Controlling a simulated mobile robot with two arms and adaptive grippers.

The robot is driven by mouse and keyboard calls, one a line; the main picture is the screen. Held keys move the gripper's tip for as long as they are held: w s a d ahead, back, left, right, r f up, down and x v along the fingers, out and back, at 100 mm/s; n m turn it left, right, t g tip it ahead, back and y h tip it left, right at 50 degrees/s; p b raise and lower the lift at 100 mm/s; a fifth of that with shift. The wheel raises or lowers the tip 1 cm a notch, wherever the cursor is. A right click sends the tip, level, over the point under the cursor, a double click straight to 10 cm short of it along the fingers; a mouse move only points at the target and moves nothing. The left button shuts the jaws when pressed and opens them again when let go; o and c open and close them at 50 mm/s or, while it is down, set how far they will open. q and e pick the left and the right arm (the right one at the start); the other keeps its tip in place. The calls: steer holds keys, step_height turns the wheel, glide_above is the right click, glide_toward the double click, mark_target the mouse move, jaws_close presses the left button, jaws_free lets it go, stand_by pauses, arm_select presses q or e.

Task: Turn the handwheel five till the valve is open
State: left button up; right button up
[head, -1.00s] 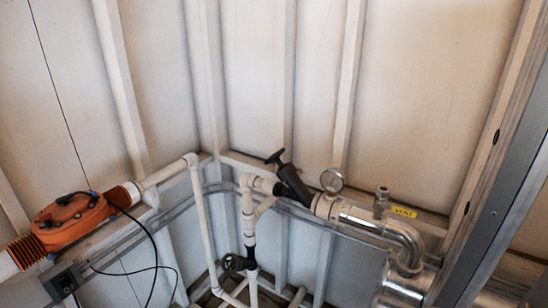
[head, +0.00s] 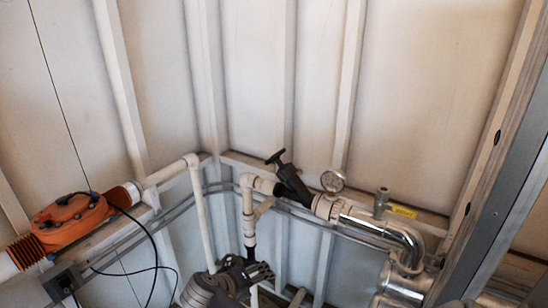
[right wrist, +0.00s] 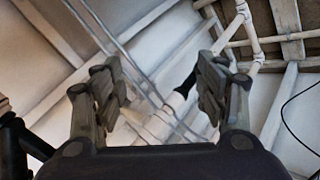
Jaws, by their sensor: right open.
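A black handwheel (head: 275,157) tops the slanted black valve (head: 291,182) on the upper pipe in the head view. A lower black handwheel on the upright white pipe is now hidden behind my right gripper (head: 262,272) at the bottom middle. I cannot tell which wheel is number five. In the right wrist view my right gripper (right wrist: 163,86) is open, its two fingers apart. A white pipe (right wrist: 160,122) with a black section (right wrist: 186,82) shows beyond and between the fingers. I cannot tell whether they touch anything. My left gripper is not in view.
An orange unit (head: 72,218) with a black cable sits on the left pipe. A round gauge (head: 332,180) and a shiny metal pipe (head: 375,224) lie to the right. White pipes and a grey rail run close around the gripper along the ribbed walls.

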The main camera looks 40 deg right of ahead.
steer(key=w+d+r+m+g+h, duration=0.1)
steer(key=w+d+r+m+h, duration=0.15)
steer(key=w+r, duration=0.35)
steer(key=w+d+r+m+g+h, duration=0.1)
steer(key=w+d+r+h, duration=0.15)
steer(key=r, duration=0.65)
steer(key=m+g+h, duration=0.2)
steer(key=m+h, duration=0.2)
glide_toward(272, 157)
steer(key=w+d+f, duration=0.1)
steer(key=w+d, duration=0.1)
steer(key=d+p, duration=0.1)
steer(key=d, duration=0.2)
steer(key=d+p, duration=0.2)
steer(key=d, duration=0.1)
steer(key=s+d+p, duration=0.1)
steer(key=d, duration=0.2)
steer(key=shift+d, duration=0.25)
steer(key=shift+d+f+p, duration=0.2)
steer(key=shift+d+p, duration=0.15)
steer(key=shift+d, duration=0.15)
steer(key=c, duration=0.8)
